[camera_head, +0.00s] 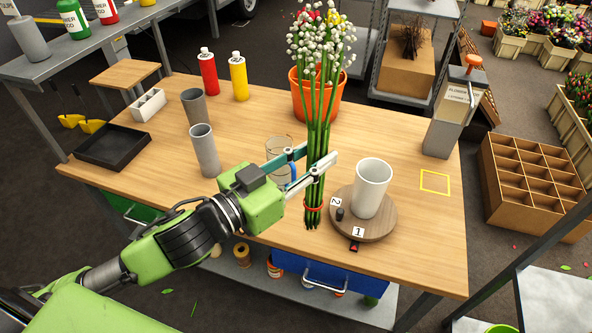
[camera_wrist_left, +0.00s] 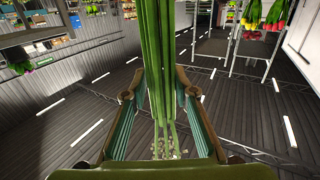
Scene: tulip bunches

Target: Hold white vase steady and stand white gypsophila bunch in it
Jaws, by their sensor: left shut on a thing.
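My left gripper (camera_head: 310,168) is shut around the green stems of the white gypsophila bunch (camera_head: 318,110) in the head view. The bunch hangs upright, white heads up, with a red band near its stem ends. It is left of the white vase (camera_head: 371,188), and its stem ends are lower in the picture than the vase rim. The vase stands upright on a round wooden turntable (camera_head: 377,228); its mouth is open. The stems also show between the fingers in the left wrist view (camera_wrist_left: 158,80). My right gripper is not in view.
A clear glass (camera_head: 279,150) is partly hidden behind my left gripper. An orange pot (camera_head: 318,93) stands behind the bunch. Grey cylinders (camera_head: 204,150), a red bottle (camera_head: 208,75), a yellow bottle (camera_head: 239,77) and a black tray (camera_head: 112,147) are on the left. A yellow square outline (camera_head: 434,182) on the right is empty.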

